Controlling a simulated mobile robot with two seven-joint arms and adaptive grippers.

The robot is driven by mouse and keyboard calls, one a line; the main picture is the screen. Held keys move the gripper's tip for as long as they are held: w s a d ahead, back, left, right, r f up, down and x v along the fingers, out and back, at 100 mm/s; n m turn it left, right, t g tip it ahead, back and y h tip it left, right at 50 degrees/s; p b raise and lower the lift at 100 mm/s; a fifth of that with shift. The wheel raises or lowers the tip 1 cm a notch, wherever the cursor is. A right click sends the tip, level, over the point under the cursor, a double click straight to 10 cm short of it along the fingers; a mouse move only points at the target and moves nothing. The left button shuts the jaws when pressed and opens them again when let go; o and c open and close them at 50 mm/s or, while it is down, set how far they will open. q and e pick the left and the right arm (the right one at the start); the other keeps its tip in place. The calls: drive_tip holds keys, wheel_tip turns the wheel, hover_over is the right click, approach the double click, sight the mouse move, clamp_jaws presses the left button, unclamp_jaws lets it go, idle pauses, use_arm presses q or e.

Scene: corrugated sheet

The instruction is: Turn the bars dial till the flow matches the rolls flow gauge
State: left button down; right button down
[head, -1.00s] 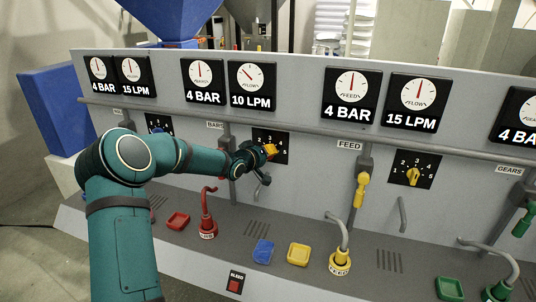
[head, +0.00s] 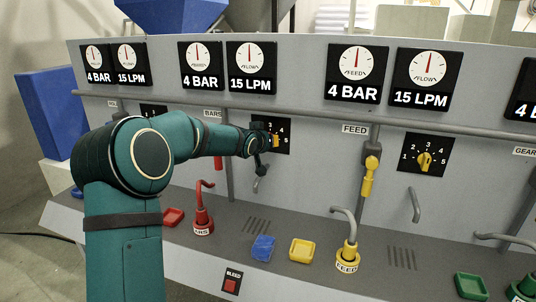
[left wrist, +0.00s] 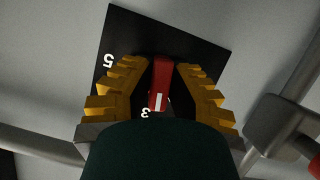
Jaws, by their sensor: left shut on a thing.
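The bars flow gauge (head: 251,68) reads 15 LPM with its needle upright. The leftmost flow gauge (head: 130,65), the rolls one, also reads 15 LPM. The black bars dial plate (head: 286,148) is partly covered by my left gripper (head: 273,140). In the left wrist view, the yellow ridged fingers of my left gripper (left wrist: 164,88) stand either side of the red bars dial knob (left wrist: 161,75) and are shut on it. The knob's white mark is near the 3. My right gripper is not in view.
A yellow feed dial (head: 424,161) and yellow handle (head: 369,180) are to the right. A grey pipe runs across above the dials.

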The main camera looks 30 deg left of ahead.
use_arm(q)
drive_tip(key=shift+d+m+b, duration=0.15)
drive_tip(key=shift+m+b, duration=0.25)
drive_tip(key=shift+m+y, duration=0.3)
drive_tip(key=shift+y, duration=0.1)
drive_tip(key=shift+b, duration=0.3)
drive_tip(key=c, duration=0.9)
unclamp_jaws()
drive_tip(key=shift+w, duration=0.1)
drive_tip(key=shift+c, duration=0.2)
drive_tip(key=v, duration=0.7)
drive_tip(key=shift+s+r, duration=0.2)
drive_tip(key=shift+s, duration=0.05)
